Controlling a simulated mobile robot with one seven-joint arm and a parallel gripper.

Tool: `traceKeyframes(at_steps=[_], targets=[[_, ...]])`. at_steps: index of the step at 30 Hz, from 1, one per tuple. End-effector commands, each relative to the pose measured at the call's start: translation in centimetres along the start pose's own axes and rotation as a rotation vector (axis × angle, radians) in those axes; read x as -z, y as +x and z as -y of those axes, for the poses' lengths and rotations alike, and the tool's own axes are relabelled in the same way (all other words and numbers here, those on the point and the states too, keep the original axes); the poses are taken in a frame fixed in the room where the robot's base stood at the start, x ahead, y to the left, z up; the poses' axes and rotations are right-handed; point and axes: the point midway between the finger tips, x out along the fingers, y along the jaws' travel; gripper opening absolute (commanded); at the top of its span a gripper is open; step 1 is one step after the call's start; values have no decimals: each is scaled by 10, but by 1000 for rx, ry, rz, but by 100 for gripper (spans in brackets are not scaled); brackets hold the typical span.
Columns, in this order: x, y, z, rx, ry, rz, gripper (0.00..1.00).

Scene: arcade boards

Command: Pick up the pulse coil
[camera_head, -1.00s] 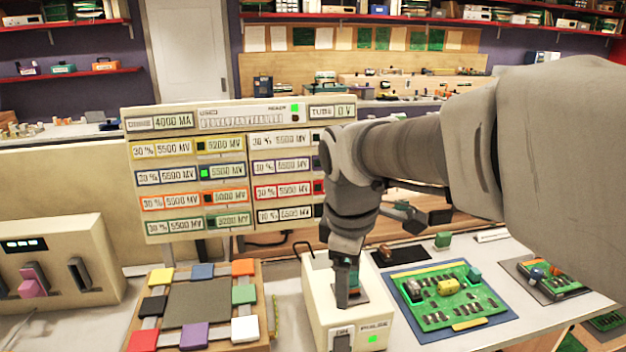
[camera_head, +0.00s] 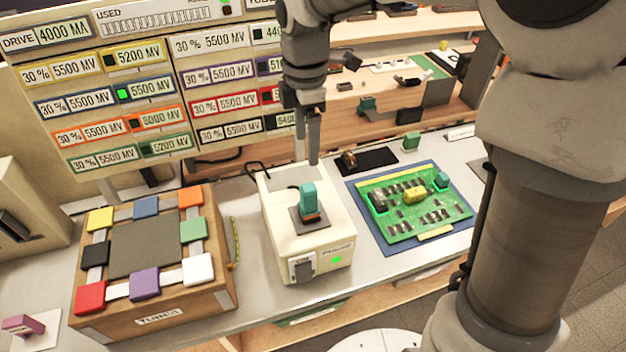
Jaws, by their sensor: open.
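A small upright part (camera_head: 309,199) with a teal top and an orange-brown base stands on a dark square plate on top of a cream box; it looks like the pulse coil, though I can read no name on it. The cream box (camera_head: 285,240) has a green light and a dark switch on its front. My gripper (camera_head: 307,150) points down above the back of the box. Its two fingers are apart with nothing seen between them, and they are clear above the teal part.
Left of the box is a wooden board (camera_head: 222,240) with coloured tiles around a grey square. To the right lies a green circuit board (camera_head: 435,212) on a blue mat. A display panel (camera_head: 50,135) stands behind at left. My arm fills the right side.

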Motion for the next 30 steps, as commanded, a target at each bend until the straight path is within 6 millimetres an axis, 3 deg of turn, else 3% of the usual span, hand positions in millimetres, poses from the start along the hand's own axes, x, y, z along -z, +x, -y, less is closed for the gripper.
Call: traceKeyframes(at_steps=[5, 16, 26, 30], targets=[[0, 24, 0, 6, -6, -1, 80], [0, 102, 1, 6, -5, -1, 80], [-1, 129, -1, 2, -4, -1, 80], [-2, 149, -1, 6, -5, -1, 80]])
